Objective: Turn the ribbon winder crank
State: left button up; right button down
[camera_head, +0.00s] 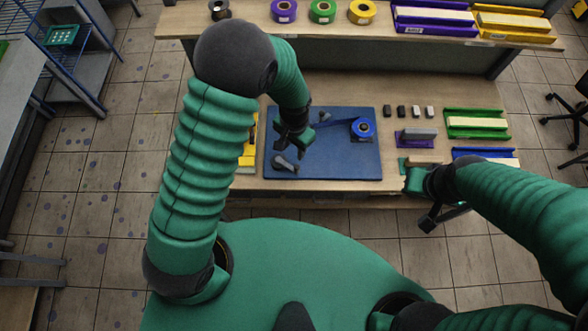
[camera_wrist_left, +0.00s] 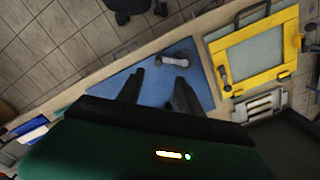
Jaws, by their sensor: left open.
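The ribbon winder is on a blue board (camera_head: 340,165) on the table. Its grey crank (camera_head: 286,163) lies at the board's lower left. In the left wrist view the crank (camera_wrist_left: 173,61) is a light grey bar with dark ends. A blue ribbon spool (camera_head: 362,127) sits at the board's right, with ribbon running left toward my gripper. My left gripper (camera_head: 290,146) is open above the board, just beyond the crank. In the left wrist view its two fingers (camera_wrist_left: 159,78) are apart and empty, with the crank ahead of them. My right gripper (camera_head: 430,214) hangs at the table's front edge, away from the board.
A yellow frame (camera_wrist_left: 250,48) stands beside the board, mostly hidden by my left arm in the head view. Small dark and light blocks (camera_head: 401,112), a purple holder (camera_head: 416,138) and a green tray (camera_head: 477,123) are at the right. Ribbon rolls (camera_head: 322,11) line the back shelf.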

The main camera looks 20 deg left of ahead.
pick_arm(q)
notch_tip(320, 180, up, 17)
jog(key=b, duration=0.5)
jog(key=shift+w+f, duration=0.15)
